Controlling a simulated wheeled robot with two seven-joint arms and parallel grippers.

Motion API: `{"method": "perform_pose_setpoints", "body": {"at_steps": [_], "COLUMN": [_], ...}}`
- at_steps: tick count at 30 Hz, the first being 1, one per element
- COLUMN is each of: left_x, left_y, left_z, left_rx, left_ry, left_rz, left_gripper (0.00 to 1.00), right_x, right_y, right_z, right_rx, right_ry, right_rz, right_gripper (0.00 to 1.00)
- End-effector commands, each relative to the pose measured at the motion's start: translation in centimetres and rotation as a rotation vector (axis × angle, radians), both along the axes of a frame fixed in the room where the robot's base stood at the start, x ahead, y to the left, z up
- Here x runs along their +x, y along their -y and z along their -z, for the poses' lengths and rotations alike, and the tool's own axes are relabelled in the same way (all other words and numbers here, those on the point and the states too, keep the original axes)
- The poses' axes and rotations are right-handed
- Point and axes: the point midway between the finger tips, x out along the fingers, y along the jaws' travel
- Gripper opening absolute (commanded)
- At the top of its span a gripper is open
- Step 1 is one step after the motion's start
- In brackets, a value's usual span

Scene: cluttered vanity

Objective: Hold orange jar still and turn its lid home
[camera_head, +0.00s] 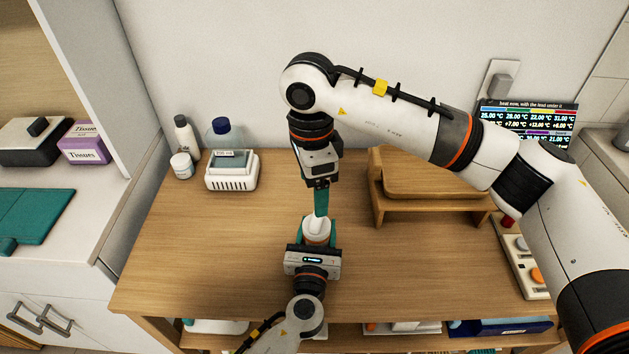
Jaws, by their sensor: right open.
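The orange jar (316,239) stands near the middle of the wooden tabletop, mostly hidden by my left gripper and its white lid. The white lid (311,228) sits at the top of the jar; whether it is seated flush cannot be told. My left gripper (318,229) comes from the front, its teal fingers on both sides of the jar, shut on it. My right gripper (320,213) points straight down from above, its teal fingers seen edge-on with the tips at the lid. It is open; whether the fingers touch the lid is unclear.
A white basket (232,183), a white bottle (183,135) and a small white jar (181,166) stand at the back left. A wooden stand (398,208) is right of my grippers. A display (528,123) and a white panel with an orange knob (536,289) are farther right. The front-left tabletop is clear.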

Motion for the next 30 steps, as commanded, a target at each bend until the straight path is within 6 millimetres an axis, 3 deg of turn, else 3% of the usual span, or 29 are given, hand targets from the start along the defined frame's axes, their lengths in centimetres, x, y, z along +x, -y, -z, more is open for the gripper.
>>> {"method": "perform_pose_setpoints", "body": {"at_steps": [9, 15, 23, 30], "left_x": [0.0, 0.0, 0.0, 0.0], "left_y": [0.0, 0.0, 0.0, 0.0], "left_z": [0.0, 0.0, 0.0, 0.0], "left_rx": [0.0, 0.0, 0.0, 0.0], "left_ry": [0.0, 0.0, 0.0, 0.0], "left_rz": [0.0, 0.0, 0.0, 0.0], "left_gripper": [0.24, 0.24, 0.24, 0.24], "right_x": [-0.4, -0.5, -0.6, -0.7], "right_y": [0.2, 0.2, 0.2, 0.2], "right_z": [-0.5, -0.8, 0.2, 4.4], "right_rx": [0.013, 0.019, 0.02, 0.022], "right_ry": [-0.01, -0.012, -0.016, -0.018], "right_rz": [-0.67, -0.938, -1.032, -1.031], "right_gripper": [0.75, 0.75, 0.75, 0.75]}}
